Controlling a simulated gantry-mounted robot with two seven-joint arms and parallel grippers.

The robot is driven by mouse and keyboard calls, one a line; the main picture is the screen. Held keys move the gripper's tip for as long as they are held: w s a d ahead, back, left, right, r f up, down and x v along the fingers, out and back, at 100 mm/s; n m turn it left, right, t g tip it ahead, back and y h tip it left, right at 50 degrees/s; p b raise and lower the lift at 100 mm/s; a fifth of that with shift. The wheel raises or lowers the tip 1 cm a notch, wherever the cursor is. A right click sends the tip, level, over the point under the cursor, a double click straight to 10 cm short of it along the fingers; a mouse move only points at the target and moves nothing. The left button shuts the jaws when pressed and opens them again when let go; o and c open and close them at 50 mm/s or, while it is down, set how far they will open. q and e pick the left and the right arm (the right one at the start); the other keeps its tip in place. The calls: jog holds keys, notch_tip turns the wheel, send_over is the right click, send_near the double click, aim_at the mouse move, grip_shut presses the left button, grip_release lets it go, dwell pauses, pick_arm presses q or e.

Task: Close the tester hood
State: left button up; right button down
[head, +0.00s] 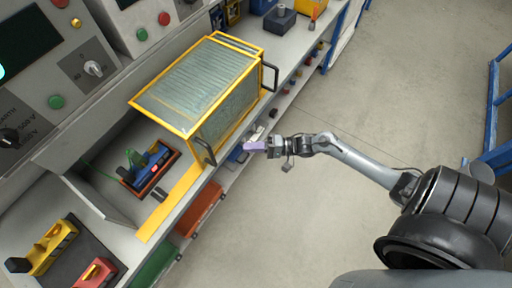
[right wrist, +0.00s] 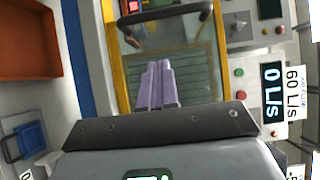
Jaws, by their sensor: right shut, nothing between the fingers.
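The tester hood (head: 200,85) is a yellow-framed box with clear ribbed panels on the workbench in the head view. Black handles stick out from its front, one at the near-left corner (head: 205,152) and one at the right. To its left, a device with orange, blue and green parts (head: 150,168) lies uncovered on the bench. My right gripper (head: 250,146), with purple fingers, is shut and empty, in front of the hood and right of the near handle. In the right wrist view the fingers (right wrist: 156,85) point at the hood's panel, with a black handle (right wrist: 165,14) beyond. My left gripper is out of view.
A control panel (head: 75,95) with knobs and buttons stands behind the bench. Yellow and red tools (head: 45,248) lie at the lower left. Red and green bins (head: 200,208) sit below the bench edge. The floor (head: 270,235) in front is clear.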

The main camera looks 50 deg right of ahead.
jog(key=w+a, duration=0.5)
jog(key=a, duration=0.3)
jog(key=shift+a, duration=0.1)
